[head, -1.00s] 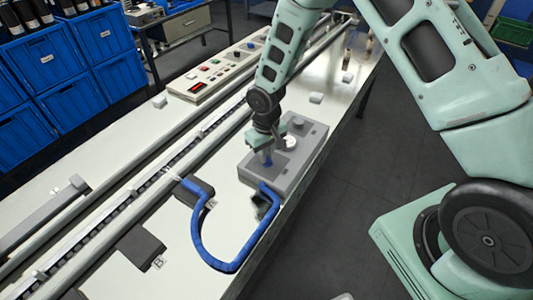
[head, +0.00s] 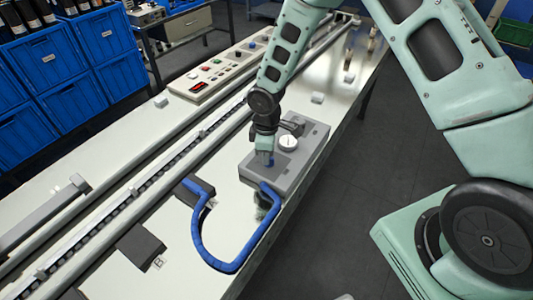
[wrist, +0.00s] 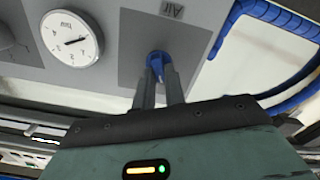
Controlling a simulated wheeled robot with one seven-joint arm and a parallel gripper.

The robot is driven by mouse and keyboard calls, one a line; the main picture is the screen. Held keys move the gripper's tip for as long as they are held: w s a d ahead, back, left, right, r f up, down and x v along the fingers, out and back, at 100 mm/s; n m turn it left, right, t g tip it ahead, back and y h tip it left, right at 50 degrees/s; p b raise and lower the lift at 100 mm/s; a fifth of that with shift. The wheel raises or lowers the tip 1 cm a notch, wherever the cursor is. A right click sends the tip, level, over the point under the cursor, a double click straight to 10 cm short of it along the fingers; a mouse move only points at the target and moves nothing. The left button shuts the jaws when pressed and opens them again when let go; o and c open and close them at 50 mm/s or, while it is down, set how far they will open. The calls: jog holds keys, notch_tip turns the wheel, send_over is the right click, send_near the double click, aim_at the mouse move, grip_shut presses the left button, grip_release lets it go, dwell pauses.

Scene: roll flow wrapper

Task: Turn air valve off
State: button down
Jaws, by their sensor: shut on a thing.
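The air valve is a small blue knob (wrist: 157,62) on a darker square panel marked "Air" in the wrist view. It sits on a grey box (head: 303,165) on the table, where the blue knob (head: 269,160) is partly hidden in the head view. My gripper (wrist: 160,80) is shut on the blue knob, with a finger on either side of it. My gripper (head: 266,155) points down onto the box in the head view. A round white gauge (wrist: 72,38) is on the same box, beside the valve panel; it also shows in the head view (head: 288,143).
A blue hose (head: 236,266) loops from the box across the table to a dark block. A long rail (head: 150,180) runs along the table. A control panel (head: 220,75) with buttons stands behind it. Blue crates (head: 105,45) are at the back left.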

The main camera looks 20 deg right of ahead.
jog(key=shift+n, duration=0.5)
jog(key=c, duration=1.5)
grip_release()
jog(key=shift+o, duration=0.2)
notch_tip(320, 180, up, 18)
jog(key=b, duration=0.1)
jog(key=shift+f+b, duration=0.25)
jog(key=shift+b, duration=0.15)
jog(key=s+a+r+m, duration=0.2)
jog(key=s+a+m, duration=0.1)
jog(key=s, duration=1)
jog(key=s+a+r+m, duration=0.2)
jog(key=s+r, duration=0.1)
jog(key=s, duration=1.1)
jog(key=shift+a+r+m+y, duration=0.15)
jog(key=shift+a+m+y, duration=0.15)
jog(key=shift+a+m, duration=0.1)
